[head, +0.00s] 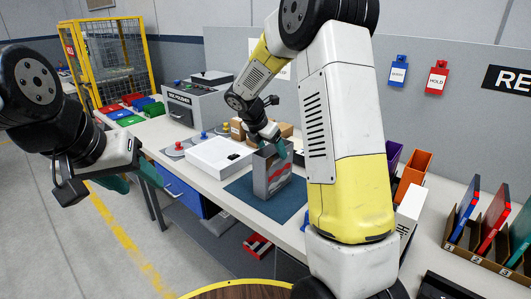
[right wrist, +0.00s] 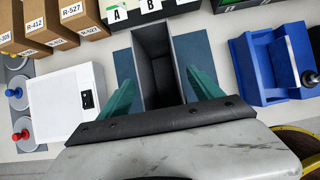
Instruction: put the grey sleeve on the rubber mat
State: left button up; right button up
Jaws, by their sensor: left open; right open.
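The grey sleeve (head: 279,178) is an open-topped upright box with red marks on its front. It stands on the blue rubber mat (head: 285,212) in the head view. In the right wrist view I look down into the empty sleeve (right wrist: 158,60), with the mat (right wrist: 200,50) showing on both sides. My right gripper (head: 272,148) is open at the sleeve's top. Its teal fingers (right wrist: 162,85) are either side of the sleeve; I cannot tell whether they touch it. My left gripper (head: 138,178) is open and empty, off the table at the left.
A white box (head: 218,157) stands left of the mat, with cardboard boxes (right wrist: 82,15) behind. A blue bin (right wrist: 270,70) stands right of the mat in the right wrist view. Coloured binders (head: 492,215) stand in a rack at the far right. My right arm hides part of the table.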

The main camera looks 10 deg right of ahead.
jog(key=s+r+m+y, duration=0.2)
jog(key=s+r+m, duration=0.4)
jog(key=s+r, duration=0.35)
jog(key=s+a+r+m+t+y, duration=0.1)
jog(key=s+r+m+y, duration=0.1)
jog(key=s+m, duration=0.7)
jog(key=s+a+r+m+t+y, duration=0.1)
jog(key=s+a+r+m+y, duration=0.1)
jog(key=s+m, duration=0.8)
jog(key=s+y, duration=0.1)
jog(key=s, duration=0.2)
jog(key=shift+a+t, duration=0.3)
jog(key=shift+r, duration=0.1)
